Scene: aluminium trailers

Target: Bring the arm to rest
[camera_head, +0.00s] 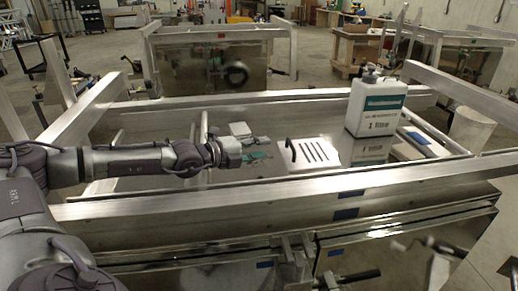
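My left arm (120,162) comes in from the left and reaches over the near left part of the aluminium trailer (250,107). Its gripper (262,150) is above the trailer's shiny bed, pointing right. The fingers are small and blend with the bed and the teal-marked items behind them, so I cannot tell whether they are open or shut. A white slotted plate (311,156) lies on the bed just right of the gripper, apart from it. My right gripper is not in view.
A white bottle (376,104) labelled "1 litre" stands upright at the bed's right side. Raised aluminium rails frame the bed, including the near rail (330,185). Latches and handles (295,255) stick out at the front. Another trailer (215,65) stands behind.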

